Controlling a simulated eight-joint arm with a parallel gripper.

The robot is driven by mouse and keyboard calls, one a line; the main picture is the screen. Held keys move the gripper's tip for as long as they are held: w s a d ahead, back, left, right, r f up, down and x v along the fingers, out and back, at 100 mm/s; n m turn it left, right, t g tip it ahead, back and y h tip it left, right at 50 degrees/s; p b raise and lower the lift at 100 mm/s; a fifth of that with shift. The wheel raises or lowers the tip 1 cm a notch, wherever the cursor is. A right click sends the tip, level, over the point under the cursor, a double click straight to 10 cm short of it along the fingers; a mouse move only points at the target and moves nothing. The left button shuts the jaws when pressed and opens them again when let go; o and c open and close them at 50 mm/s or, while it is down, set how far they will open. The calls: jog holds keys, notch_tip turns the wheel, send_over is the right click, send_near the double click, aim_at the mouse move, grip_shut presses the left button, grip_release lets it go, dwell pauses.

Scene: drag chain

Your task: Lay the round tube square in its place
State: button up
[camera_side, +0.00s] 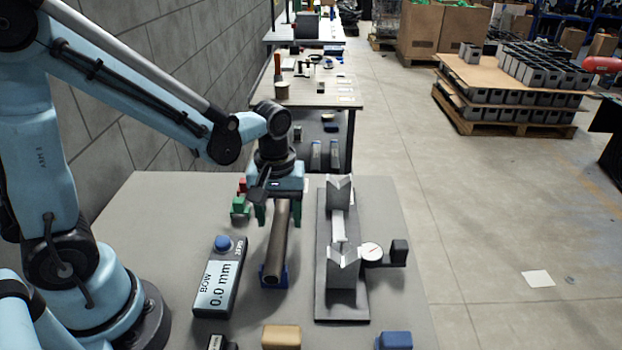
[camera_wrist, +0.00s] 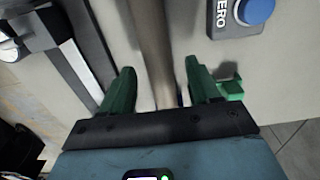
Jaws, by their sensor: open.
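The round tube (camera_side: 276,248) is brown-grey and lies along the bench, its near end on a blue support (camera_side: 283,276). It also runs between my fingers in the wrist view (camera_wrist: 150,40). My gripper (camera_side: 278,218) is open, with green fingers on either side of the tube's far part. In the wrist view my gripper (camera_wrist: 159,70) shows gaps beside the tube, wider on the left. To the right stands a fixture with a dark base plate (camera_side: 341,307), a near V-block (camera_side: 342,272) and a far V-block (camera_side: 339,190). Its V-blocks look empty. The tube's far end is hidden.
A dial gauge (camera_side: 371,252) sticks out right of the near V-block. A readout box (camera_side: 219,285) left of the tube reads "BOW 0.0 mm" and has a blue button (camera_side: 222,242). Tan (camera_side: 281,337) and blue (camera_side: 395,340) blocks sit at the front. Green pieces (camera_side: 239,206) stand left of my gripper.

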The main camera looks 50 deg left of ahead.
aim_at(280, 222)
jog(key=shift+f, duration=0.4)
jog(key=shift+c, duration=0.3)
grip_shut()
jog(key=shift+r, duration=0.7)
jog(key=r, duration=0.2)
jog(key=d+r, duration=0.1)
jog(key=shift+s+r, duration=0.2)
jog(key=shift+s, duration=0.15)
jog(key=s+d+r, duration=0.5)
jog(key=d+r, duration=0.1)
jog(key=d, duration=0.2)
jog(key=w+r, duration=0.2)
jog(key=w, duration=1.2)
jog(key=shift+a, duration=0.45)
